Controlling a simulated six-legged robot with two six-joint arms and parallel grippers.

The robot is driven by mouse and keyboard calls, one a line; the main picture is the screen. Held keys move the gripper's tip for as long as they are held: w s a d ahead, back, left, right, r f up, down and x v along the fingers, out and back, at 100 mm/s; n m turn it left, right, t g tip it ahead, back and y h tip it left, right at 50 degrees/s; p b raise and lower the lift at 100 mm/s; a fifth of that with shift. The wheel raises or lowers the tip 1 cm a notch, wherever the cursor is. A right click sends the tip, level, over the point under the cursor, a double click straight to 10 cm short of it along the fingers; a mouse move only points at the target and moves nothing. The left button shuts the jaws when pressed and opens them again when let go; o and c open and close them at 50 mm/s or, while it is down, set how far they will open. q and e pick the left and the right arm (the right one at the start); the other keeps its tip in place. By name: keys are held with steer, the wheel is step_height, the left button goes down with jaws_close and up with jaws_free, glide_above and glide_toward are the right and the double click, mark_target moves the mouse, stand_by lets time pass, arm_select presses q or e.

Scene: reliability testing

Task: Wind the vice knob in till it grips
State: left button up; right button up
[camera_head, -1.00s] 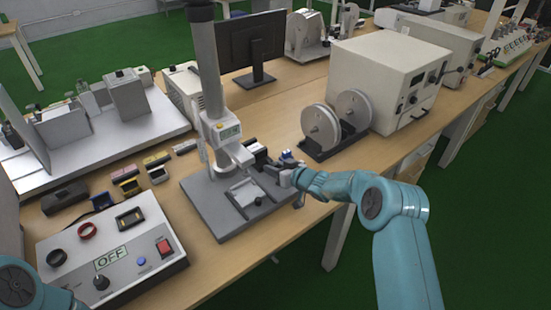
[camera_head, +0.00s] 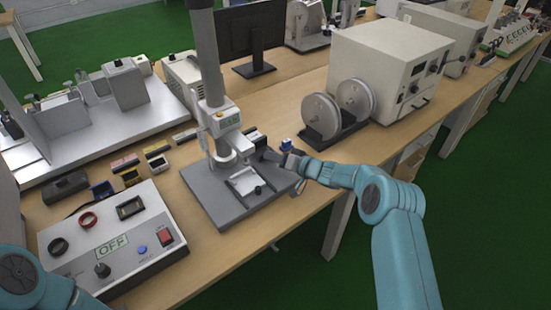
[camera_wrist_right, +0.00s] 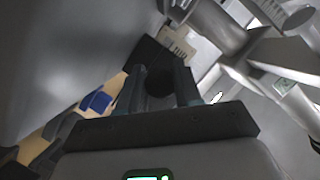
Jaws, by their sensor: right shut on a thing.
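The test stand's grey base (camera_head: 205,190) carries a light metal vice fixture (camera_head: 243,183), with a small black knob (camera_head: 258,190) at its front. My right gripper (camera_head: 274,157) is at the right side of the stand. In the right wrist view its two dark fingers (camera_wrist_right: 160,85) are shut on a dark round knob (camera_wrist_right: 159,80). How this knob joins the vice is hidden by the fingers. Whether the vice jaws touch anything is too small to tell. My left arm shows at the lower left corner, its gripper out of view.
A black block with a white label (camera_head: 254,138) and a small blue item (camera_head: 286,144) are close to the right gripper. A twin-reel unit (camera_head: 335,135) stands behind it. A control box reading OFF (camera_head: 112,247) stands at the left. The bench's front edge is close.

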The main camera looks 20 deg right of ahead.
stand_by(0.4)
steer(key=o, duration=1)
steer(key=shift+o, duration=0.2)
steer(key=v, duration=1.6)
steer(key=shift+b, duration=0.4)
steer(key=shift+d+r, duration=0.1)
steer(key=shift+d, duration=0.05)
